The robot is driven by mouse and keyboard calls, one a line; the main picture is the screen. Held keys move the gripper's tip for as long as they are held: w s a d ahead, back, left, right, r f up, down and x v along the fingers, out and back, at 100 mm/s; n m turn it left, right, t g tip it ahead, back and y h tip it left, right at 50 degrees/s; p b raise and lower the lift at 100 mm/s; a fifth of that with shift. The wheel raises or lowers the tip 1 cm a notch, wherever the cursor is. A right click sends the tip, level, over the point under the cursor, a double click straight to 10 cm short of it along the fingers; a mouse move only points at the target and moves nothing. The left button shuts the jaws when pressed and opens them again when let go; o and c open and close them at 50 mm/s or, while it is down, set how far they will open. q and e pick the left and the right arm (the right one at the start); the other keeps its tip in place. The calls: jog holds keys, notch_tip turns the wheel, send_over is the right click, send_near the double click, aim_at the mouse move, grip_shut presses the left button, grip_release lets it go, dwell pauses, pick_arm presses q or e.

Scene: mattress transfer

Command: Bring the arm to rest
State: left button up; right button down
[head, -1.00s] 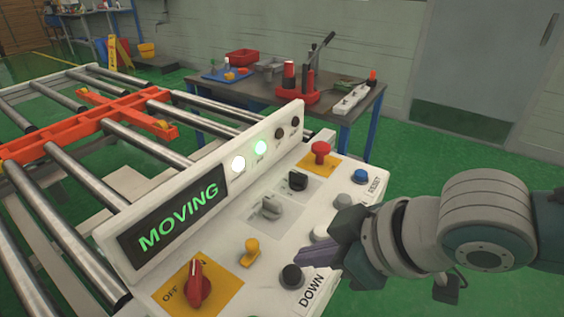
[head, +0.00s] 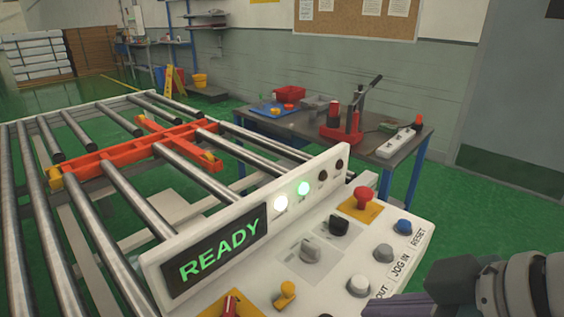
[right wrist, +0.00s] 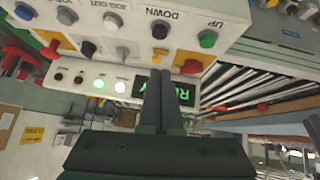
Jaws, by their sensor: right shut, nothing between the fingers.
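The white control panel (head: 262,262) fills the lower middle of the head view, and its display (head: 218,250) reads READY in green. Two lamps (head: 303,188) beside the display are lit. My right gripper (head: 385,307) is at the lower right of the head view, near the panel's front edge; its fingers are partly cut off by the frame. In the right wrist view the gripper (right wrist: 160,75) is shut and empty, in front of the panel, which appears upside down. I cannot tell whether the fingertips touch it.
The roller conveyor (head: 147,213) with an orange cross-shaped frame (head: 110,157) lies left of the panel. A workbench (head: 405,172) with tools stands behind it. The green floor (head: 480,225) right of the panel is clear.

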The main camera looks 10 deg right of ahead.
jog(key=s+d+r+m+g+h+p, duration=0.1)
jog(key=s+d+r+m+g+h, duration=0.15)
jog(key=s, duration=0.45)
jog(key=s+d+r+m+g+h+p, duration=0.1)
jog(key=s+m+h, duration=0.1)
jog(key=s+m, duration=0.35)
notch_tip(320, 180, up, 30)
jog(key=s+n+p, duration=0.1)
jog(key=n+p, duration=0.1)
jog(key=p, duration=2.9)
jog(key=shift+s+r, duration=0.2)
jog(key=shift+r, duration=0.05)
jog(key=shift+y, duration=0.25)
